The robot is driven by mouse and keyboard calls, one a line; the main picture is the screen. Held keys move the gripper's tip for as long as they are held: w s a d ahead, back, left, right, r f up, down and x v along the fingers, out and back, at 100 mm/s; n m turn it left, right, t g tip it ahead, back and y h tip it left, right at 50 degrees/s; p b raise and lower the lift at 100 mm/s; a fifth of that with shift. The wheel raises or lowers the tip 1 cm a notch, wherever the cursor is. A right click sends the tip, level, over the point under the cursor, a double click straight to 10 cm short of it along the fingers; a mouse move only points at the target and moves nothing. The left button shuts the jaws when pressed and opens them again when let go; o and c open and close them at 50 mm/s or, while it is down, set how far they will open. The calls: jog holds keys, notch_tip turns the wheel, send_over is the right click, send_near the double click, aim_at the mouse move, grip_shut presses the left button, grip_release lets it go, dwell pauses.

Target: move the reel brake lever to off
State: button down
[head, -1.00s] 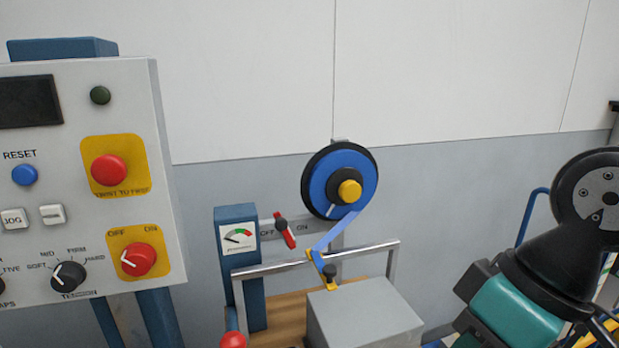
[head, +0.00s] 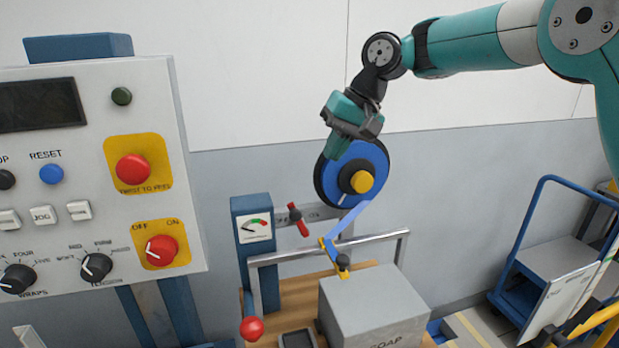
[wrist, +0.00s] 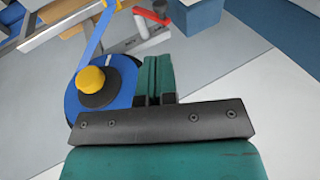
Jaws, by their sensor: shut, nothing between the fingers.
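In the wrist view the red lever (wrist: 150,16) shows at the top, beside the plate's lettering. My gripper (head: 334,156) is in front of the upper part of the blue reel (head: 376,165), above and right of the lever and apart from it. Its teal fingers (wrist: 159,76) are together and empty.
A control panel (head: 90,240) with knobs and buttons stands at left. A blue post with a gauge (head: 254,228) is left of the lever. A metal rail (head: 300,253) and a grey box (head: 372,305) stand in front. A blue cart (head: 550,245) is at right.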

aim_at(298, 212)
jog(key=p+x, duration=0.2)
jog(key=x, duration=1.1)
jog(key=shift+a+f+p, duration=0.15)
jog(key=shift+p, duration=0.2)
jog(key=shift+s+a+f, duration=0.1)
jog(key=shift+a, duration=0.4)
jog(key=shift+s+a+f, duration=0.1)
jog(key=shift+a, duration=0.4)
jog(key=shift+d, duration=0.1)
